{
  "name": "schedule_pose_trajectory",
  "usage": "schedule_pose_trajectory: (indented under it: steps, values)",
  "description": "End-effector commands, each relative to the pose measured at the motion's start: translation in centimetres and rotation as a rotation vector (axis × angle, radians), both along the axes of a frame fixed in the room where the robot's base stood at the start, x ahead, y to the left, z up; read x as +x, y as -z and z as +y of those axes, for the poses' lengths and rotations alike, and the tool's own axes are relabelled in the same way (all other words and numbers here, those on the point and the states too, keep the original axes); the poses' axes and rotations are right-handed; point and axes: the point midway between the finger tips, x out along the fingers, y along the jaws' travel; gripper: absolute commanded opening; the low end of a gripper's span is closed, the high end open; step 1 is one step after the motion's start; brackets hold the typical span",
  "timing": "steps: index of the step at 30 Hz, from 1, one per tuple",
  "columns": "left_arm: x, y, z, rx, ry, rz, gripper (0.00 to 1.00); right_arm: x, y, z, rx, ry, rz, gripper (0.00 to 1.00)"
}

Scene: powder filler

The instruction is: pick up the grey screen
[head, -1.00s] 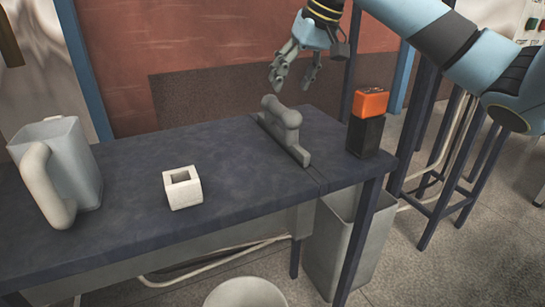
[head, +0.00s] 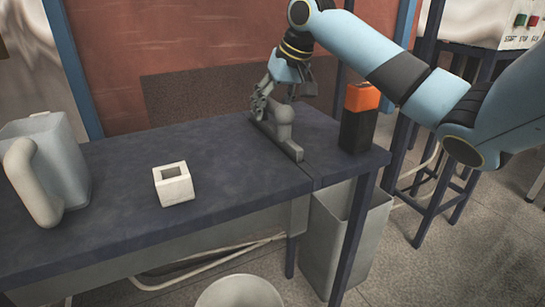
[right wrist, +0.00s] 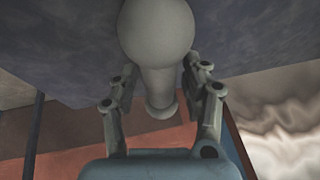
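The grey screen (head: 276,133) appears to be the grey piece with a long flat base and a rounded handle, standing on the dark table near its right end. My right gripper (head: 275,104) is at the handle, pointing down, with its fingers apart. In the right wrist view the pale, round-ended handle (right wrist: 158,30) lies between the two fingers of the gripper (right wrist: 161,66). A gap shows on the left of the handle; the right finger is close to it, and I cannot tell if it touches. My left gripper is not in view.
An orange and black block (head: 358,130) stands just right of the screen. A white hollow block (head: 173,188) and a grey jug (head: 65,165) stand further left on the table (head: 235,195). A grey bin (head: 325,245) and a white bucket (head: 240,294) are below.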

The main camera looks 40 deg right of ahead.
Motion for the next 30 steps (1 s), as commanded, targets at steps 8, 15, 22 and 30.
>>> schedule_pose_trajectory:
  steps: [8, 15, 22, 30]
  values:
    - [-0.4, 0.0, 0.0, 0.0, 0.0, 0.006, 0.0, 0.0, 0.0, 0.0, 0.0, 0.0, 0.0, 0.08]
    - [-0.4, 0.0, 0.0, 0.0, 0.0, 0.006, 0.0, 0.0, 0.0, 0.0, 0.0, 0.0, 0.0, 0.0]
    - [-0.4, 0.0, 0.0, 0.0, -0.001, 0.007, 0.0, 0.0, -0.1, 0.0, 0.0, 0.0, -0.001, 0.0]
    - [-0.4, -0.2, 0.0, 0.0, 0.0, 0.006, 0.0, 0.0, -1.1, 0.0, -0.001, 0.0, -0.002, 0.0]
